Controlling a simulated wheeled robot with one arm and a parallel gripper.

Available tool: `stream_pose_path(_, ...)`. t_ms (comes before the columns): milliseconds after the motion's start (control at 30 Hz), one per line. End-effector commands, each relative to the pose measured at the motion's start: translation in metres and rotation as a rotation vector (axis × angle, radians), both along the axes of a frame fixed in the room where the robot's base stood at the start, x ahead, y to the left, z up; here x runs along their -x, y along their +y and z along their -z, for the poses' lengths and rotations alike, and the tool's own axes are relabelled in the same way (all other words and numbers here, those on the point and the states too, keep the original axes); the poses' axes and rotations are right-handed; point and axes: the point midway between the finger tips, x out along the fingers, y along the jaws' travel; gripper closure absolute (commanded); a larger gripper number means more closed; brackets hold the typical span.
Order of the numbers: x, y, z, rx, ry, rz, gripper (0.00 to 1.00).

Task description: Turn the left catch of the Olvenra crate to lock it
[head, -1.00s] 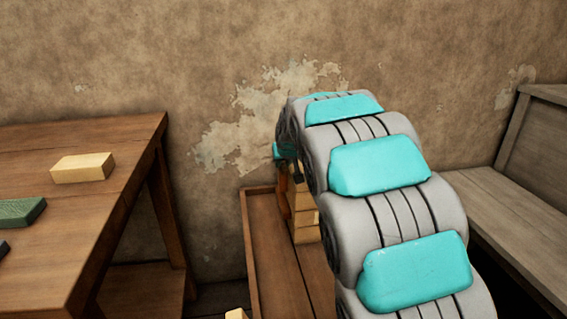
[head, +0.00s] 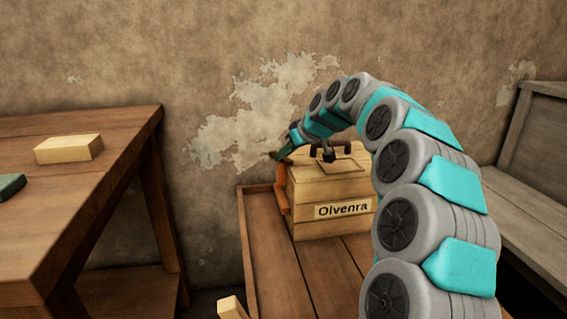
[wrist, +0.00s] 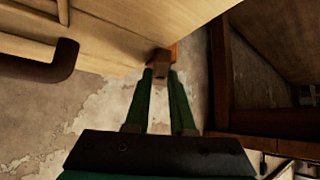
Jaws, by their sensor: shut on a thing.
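The Olvenra crate (head: 303,222) is a pale wooden box with a dark handle on its lid and a name label on its front. Its left catch, an orange-brown piece (head: 282,185), is on the crate's left side. In the wrist view the catch (wrist: 164,54) sits between my green fingertips. My gripper (wrist: 163,72) is shut on it. In the head view my gripper (head: 283,153) is at the crate's upper left edge, small and partly hidden by my arm. The crate's right side is behind my arm, and the catch's exact angle is hard to tell.
The crate stands on a rimmed wooden surface (head: 275,270), bare in front of it. A pale block (head: 231,308) is at its near left. A wooden table (head: 90,185) at left holds a pale block (head: 68,148) and a dark green one (head: 10,187). A grey bench (head: 530,210) is at right.

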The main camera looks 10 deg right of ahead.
Motion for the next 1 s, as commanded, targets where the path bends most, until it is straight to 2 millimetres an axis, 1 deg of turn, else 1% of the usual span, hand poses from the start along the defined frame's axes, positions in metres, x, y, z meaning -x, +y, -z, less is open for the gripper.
stream_pose_path(33,-0.0022,-0.0009,0.0033,-0.002,-0.001,-0.034,1.0)
stream_pose_path(500,-0.0066,-0.0063,-0.0011,0.002,0.002,-0.37,1.0)
stream_pose_path(733,-0.0085,-0.0085,-0.0049,0.004,-0.001,-0.51,1.0)
stream_pose_path(1000,-0.0095,-0.0094,-0.0033,0.001,0.005,-0.651,1.0)
